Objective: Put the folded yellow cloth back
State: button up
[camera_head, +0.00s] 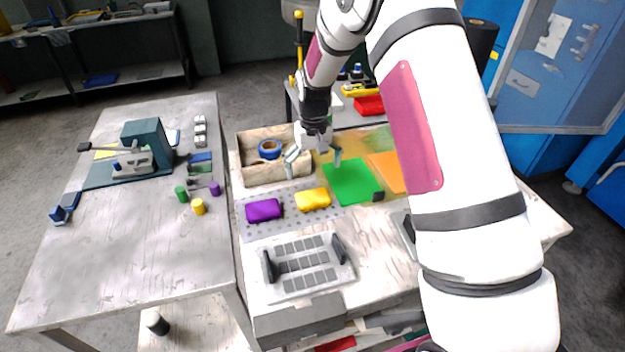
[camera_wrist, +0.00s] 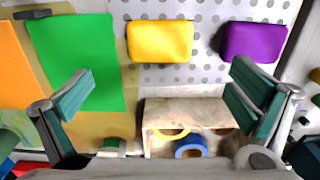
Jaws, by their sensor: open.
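The folded yellow cloth (camera_head: 313,199) lies on the grey perforated plate (camera_head: 289,217), to the right of a folded purple cloth (camera_head: 263,210). In the wrist view the yellow cloth (camera_wrist: 160,41) is at the top middle and the purple cloth (camera_wrist: 254,42) is to its right. My gripper (camera_head: 313,160) is open and empty. It is above the area beside the wooden box, behind the yellow cloth in the head view. In the wrist view its fingers (camera_wrist: 163,88) are spread wide, with the cloth beyond the fingertips and nothing between them.
A wooden box (camera_head: 240,164) holding a blue tape roll (camera_head: 269,150) stands behind the plate. A green sheet (camera_head: 352,182) and an orange sheet (camera_head: 386,170) lie to the right. A grey rack with black handles (camera_head: 306,266) is in front. A teal press (camera_head: 146,143) stands on the left table.

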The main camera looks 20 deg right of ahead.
jog(key=s+r+t, duration=0.1)
jog(key=s+r, duration=0.6)
jog(key=r, duration=0.5)
jog(key=s+r+t, duration=0.2)
jog(key=s+r, duration=0.4)
jog(key=r, duration=0.5)
jog(key=s+r+t, duration=0.1)
jog(key=s+r, duration=0.1)
jog(key=s, duration=0.8)
jog(key=s+r+t, duration=0.1)
jog(key=s+r, duration=0.2)
jog(key=s, duration=0.8)
jog(key=shift+r+t, duration=0.3)
jog(key=shift+r, duration=0.05)
